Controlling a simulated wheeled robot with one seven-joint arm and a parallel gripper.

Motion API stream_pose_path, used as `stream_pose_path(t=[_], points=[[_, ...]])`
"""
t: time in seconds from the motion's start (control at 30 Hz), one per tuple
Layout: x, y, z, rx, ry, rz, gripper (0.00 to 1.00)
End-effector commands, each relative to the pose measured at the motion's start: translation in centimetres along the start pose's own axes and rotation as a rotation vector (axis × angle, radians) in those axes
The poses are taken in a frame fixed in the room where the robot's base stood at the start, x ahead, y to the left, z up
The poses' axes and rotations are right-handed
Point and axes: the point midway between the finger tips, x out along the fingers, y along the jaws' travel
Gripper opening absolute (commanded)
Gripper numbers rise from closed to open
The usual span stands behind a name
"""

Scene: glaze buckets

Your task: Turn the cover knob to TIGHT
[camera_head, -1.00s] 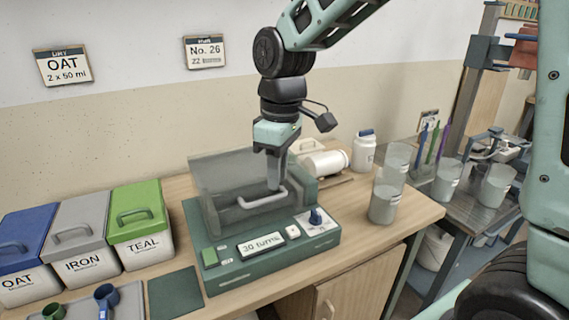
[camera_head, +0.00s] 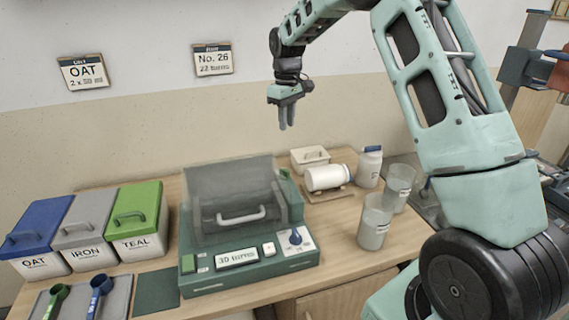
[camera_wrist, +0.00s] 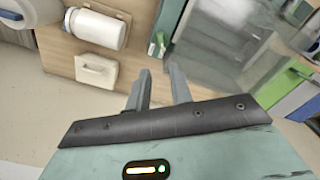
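The green machine (camera_head: 250,275) stands on the wooden bench. Its smoky see-through cover (camera_head: 228,185) has a pale handle (camera_head: 242,217) at the front and looks lowered over the machine. The small blue cover knob (camera_head: 296,236) sits on a white label at the right of the front panel. The knob's markings are too small to read. My gripper (camera_head: 287,128) is in the air above and behind the machine, well apart from cover and knob. In the wrist view its two fingers (camera_wrist: 160,80) stand apart with nothing between them.
Blue, grey and green-lidded bins (camera_head: 85,235) stand left of the machine. A tray with scoops (camera_head: 97,295) lies in front of them. A white jar on its side (camera_head: 325,178) and clear beakers (camera_head: 375,222) stand to the right. The display (camera_head: 237,257) reads 30 turns.

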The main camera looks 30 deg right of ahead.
Motion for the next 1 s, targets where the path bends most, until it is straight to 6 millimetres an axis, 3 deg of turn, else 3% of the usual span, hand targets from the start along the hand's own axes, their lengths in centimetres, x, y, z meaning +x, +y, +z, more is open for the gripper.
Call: stream_pose_path(t=[0.7,1.0], points=[[13.7,-0.2,0.2,-0.001,-0.004,-0.002,0.22],[16.4,-0.1,0.1,-0.002,-0.002,-0.001,0.22]])
